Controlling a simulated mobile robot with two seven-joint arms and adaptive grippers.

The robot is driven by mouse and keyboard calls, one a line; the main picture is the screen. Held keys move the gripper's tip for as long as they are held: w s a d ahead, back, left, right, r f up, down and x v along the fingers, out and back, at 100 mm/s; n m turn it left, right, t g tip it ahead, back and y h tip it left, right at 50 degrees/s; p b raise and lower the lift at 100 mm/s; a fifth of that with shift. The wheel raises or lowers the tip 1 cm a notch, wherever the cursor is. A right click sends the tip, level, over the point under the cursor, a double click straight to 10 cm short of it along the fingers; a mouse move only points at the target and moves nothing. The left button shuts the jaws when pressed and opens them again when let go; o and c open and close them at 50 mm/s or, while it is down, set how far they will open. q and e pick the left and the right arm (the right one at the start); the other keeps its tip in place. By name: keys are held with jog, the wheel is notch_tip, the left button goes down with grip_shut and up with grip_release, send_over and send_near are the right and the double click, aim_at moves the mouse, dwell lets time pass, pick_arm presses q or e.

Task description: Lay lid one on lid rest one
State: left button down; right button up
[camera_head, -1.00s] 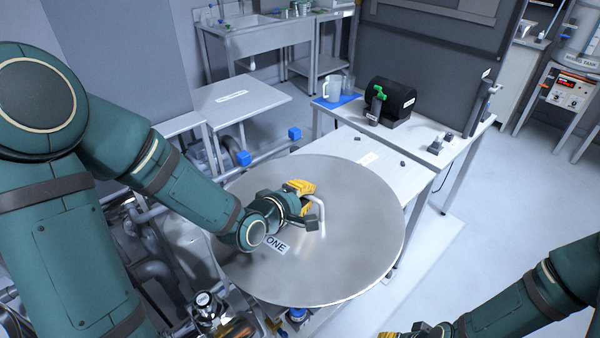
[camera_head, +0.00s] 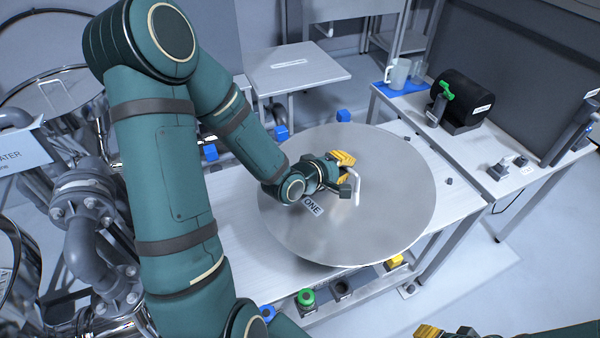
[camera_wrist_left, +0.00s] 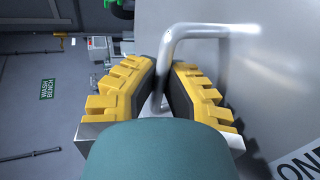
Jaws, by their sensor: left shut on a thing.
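Lid one (camera_head: 395,205) is a large round grey metal disc with a "ONE" label, in the middle of the head view. My left gripper (camera_head: 347,176) is shut on its bent bar handle (camera_head: 357,187). The left wrist view shows the handle (camera_wrist_left: 196,30) between the yellow-backed fingers (camera_wrist_left: 160,88). The lid is over a pale bench (camera_head: 232,240); whether it touches the bench is unclear. I cannot make out lid rest one; the lid hides much of the bench top. My right gripper (camera_head: 440,332) is partly visible at the bottom edge, its fingers cut off.
Several coloured buttons, one green (camera_head: 306,297), line the bench front. A black drum (camera_head: 467,98) and jugs (camera_head: 397,72) stand on the right-hand bench. Grey pipework (camera_head: 88,235) is at left. A small table (camera_head: 315,75) with an unreadable label stands behind.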

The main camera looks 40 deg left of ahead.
pick_arm(q)
jog(key=shift+n+y, duration=0.6)
jog(key=shift+y, duration=0.1)
jog(key=s+a+f, duration=0.1)
jog(key=a+f, duration=0.1)
jog(key=a, duration=0.1)
jog(key=s+a+f, duration=0.2)
jog(key=a, duration=0.2)
jog(key=s+a+f, duration=0.1)
jog(key=a+f, duration=0.1)
jog(key=a, duration=0.2)
jog(key=shift+s+a+f, duration=0.1)
jog(key=shift+s+f, duration=0.15)
jog(key=shift+s, duration=0.15)
notch_tip(320, 180, down, 5)
jog(key=b, duration=0.5)
jog(key=shift+f, duration=0.2)
jog(key=shift+f+b, duration=0.75)
jog(key=shift+b, duration=0.15)
jog(key=shift+f, duration=0.15)
jog(key=c, duration=1.1)
grip_release()
jog(key=shift+o, duration=0.2)
jog(key=shift+s+f, duration=0.1)
jog(key=v, duration=0.7)
jog(key=shift+s+r, duration=0.15)
jog(key=shift+r, duration=0.1)
